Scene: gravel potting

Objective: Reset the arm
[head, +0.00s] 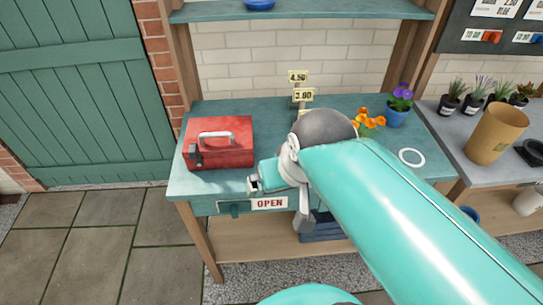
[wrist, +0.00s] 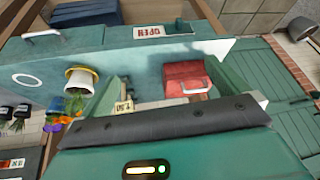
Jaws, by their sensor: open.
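My gripper (head: 254,184) is at the end of my teal arm, above the front of the teal potting bench (head: 180,184), to the right of and in front of the red toolbox (head: 222,146). In the wrist view my gripper (wrist: 166,92) shows open and empty, its fingers spread apart. That view is upside down, with the toolbox (wrist: 184,72) beyond the fingers. My forearm hides part of the bench in the head view.
Orange flowers (head: 367,121) and a blue pot (head: 397,117) stand at the bench's back right. A white ring (head: 411,158) lies on the right. A tan pot (head: 495,134) is on the side counter. Paving at left is clear.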

